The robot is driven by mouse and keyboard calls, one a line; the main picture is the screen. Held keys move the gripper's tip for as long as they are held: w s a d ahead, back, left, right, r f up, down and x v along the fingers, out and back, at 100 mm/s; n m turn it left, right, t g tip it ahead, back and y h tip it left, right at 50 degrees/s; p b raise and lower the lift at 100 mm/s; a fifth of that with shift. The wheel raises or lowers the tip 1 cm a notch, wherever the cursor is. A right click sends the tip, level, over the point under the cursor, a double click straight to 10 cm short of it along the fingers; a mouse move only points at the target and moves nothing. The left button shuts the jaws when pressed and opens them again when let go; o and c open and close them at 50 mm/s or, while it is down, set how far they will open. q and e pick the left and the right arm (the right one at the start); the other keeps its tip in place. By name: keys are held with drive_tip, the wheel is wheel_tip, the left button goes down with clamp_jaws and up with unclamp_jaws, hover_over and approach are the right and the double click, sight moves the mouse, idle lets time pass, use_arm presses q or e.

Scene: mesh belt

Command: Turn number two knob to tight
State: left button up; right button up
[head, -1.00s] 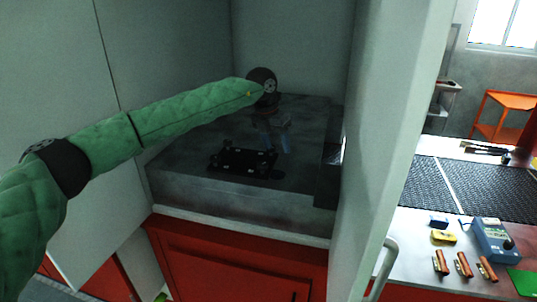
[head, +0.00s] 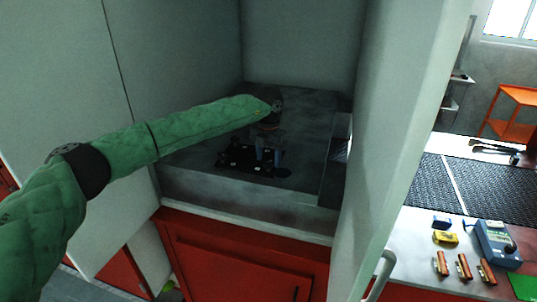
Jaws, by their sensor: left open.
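My left arm, in a green quilted sleeve, reaches from the left into a pale cabinet. Its gripper (head: 268,154) is open and points down, with its fingers just over or at the right part of a small black fixture (head: 232,160). The fixture lies on a grey metal block (head: 190,188) inside the cabinet. The fingers cover part of the fixture, and I cannot tell whether they touch it. No knob marked number two can be made out; the fixture's details are dark and small. My right gripper is not in view.
The cabinet's right wall (head: 400,130) stands close beside the block. Red doors (head: 235,265) are below. On the bench to the right are black mesh (head: 490,190), a blue device (head: 492,240) with a dark knob, a yellow item (head: 445,238) and several orange-brown clips (head: 464,266).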

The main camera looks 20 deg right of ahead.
use_arm(q)
drive_tip(key=shift+f, duration=0.55)
drive_tip(key=c, duration=1)
drive_tip(key=shift+o, duration=0.2)
